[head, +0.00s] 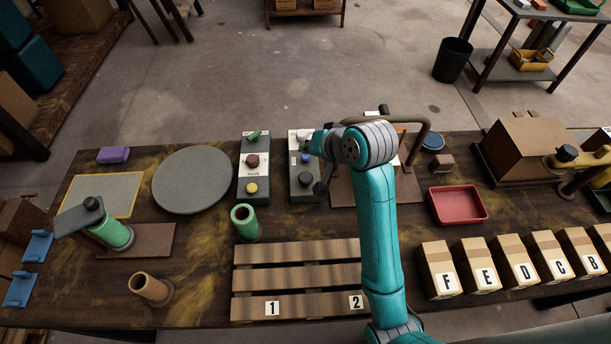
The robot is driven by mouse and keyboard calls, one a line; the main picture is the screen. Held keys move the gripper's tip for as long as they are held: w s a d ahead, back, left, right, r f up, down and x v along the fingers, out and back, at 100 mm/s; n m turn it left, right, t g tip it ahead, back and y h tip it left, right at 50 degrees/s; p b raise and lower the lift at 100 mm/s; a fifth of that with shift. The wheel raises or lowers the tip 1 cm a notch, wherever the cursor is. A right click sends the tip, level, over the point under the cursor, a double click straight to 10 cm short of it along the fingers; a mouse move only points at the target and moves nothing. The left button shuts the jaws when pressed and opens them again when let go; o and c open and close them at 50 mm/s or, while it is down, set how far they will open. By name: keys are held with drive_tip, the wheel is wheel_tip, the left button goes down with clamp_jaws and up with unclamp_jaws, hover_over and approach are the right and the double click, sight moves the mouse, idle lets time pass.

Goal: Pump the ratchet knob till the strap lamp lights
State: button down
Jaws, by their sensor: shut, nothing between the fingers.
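A tan lever with a dark knob (566,153) sits at the right of the table, against a brown box (527,143) on a dark base; it looks like the ratchet knob. I cannot pick out the strap lamp for sure or tell whether it is lit. My gripper (321,190) is shut and empty. It hangs over the right side of a grey control box (304,190) with a blue and a black button, well left of the knob. I cannot tell whether it touches the box. My arm hides part of the table's middle.
A second control box (253,188) stands left of it. A bent tube (425,135) rises behind my arm. A red tray (458,205) and lettered cartons (440,268) lie right of my arm. A slatted pallet (290,279) is in front, a round grey plate (194,180) left.

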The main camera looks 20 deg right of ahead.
sight(306, 177)
drive_tip(key=shift+f, duration=0.1)
drive_tip(key=shift+f, duration=4.3)
drive_tip(key=shift+f, duration=0.2)
drive_tip(key=shift+f, duration=0.2)
drive_tip(key=shift+f, duration=1.25)
drive_tip(key=shift+r, duration=1.65)
drive_tip(key=shift+r, duration=0.15)
drive_tip(key=shift+r, duration=2.4)
